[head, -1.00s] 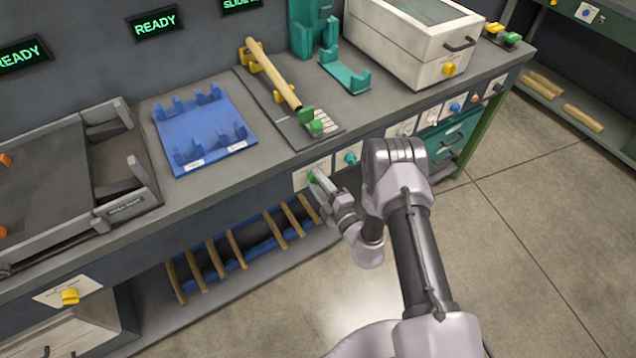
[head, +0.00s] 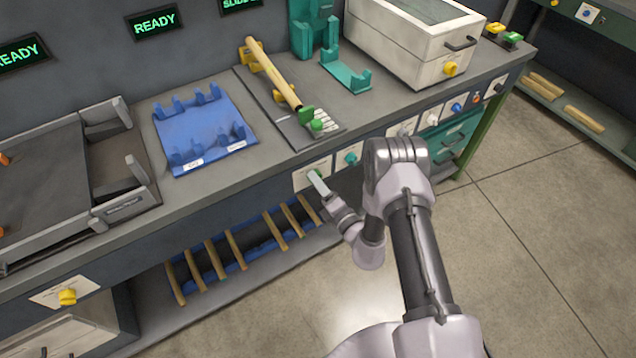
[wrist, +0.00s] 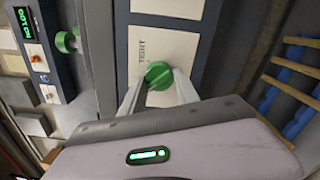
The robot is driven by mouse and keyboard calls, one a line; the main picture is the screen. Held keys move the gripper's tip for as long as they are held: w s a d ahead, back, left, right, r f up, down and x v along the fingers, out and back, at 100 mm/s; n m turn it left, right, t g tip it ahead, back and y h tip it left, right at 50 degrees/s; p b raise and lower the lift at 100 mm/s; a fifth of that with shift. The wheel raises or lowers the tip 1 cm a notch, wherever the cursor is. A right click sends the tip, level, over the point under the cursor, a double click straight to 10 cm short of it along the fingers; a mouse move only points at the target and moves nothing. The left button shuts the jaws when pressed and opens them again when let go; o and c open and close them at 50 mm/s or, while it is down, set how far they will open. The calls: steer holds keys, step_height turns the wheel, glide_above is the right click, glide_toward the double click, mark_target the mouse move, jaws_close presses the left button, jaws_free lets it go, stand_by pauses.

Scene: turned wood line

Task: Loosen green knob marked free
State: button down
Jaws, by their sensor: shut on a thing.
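The green knob (wrist: 158,75) sits on a pale plate on the bench front, and a label that looks like TIGHT is printed on the plate beside it in the wrist view. The word free cannot be made out. My gripper (wrist: 160,85) is shut on the knob, one finger on each side of it. In the head view my gripper (head: 318,180) is at the pale plate (head: 301,180) below the bench edge, and its fingers hide most of the knob.
A teal knob (head: 350,158) is just right on the same bench front. Above, a wooden spindle (head: 272,72) lies in a fixture with green clamp parts (head: 312,120). A blue rack (head: 205,130) stands to its left. Wooden rods (head: 230,249) lie on the lower shelf.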

stand_by(0.4)
steer(key=c, duration=0.9)
jaws_free()
steer(key=p+v, duration=0.4)
steer(key=v, duration=1.3)
steer(key=shift+s+d+p, duration=0.2)
steer(key=shift+p, duration=0.15)
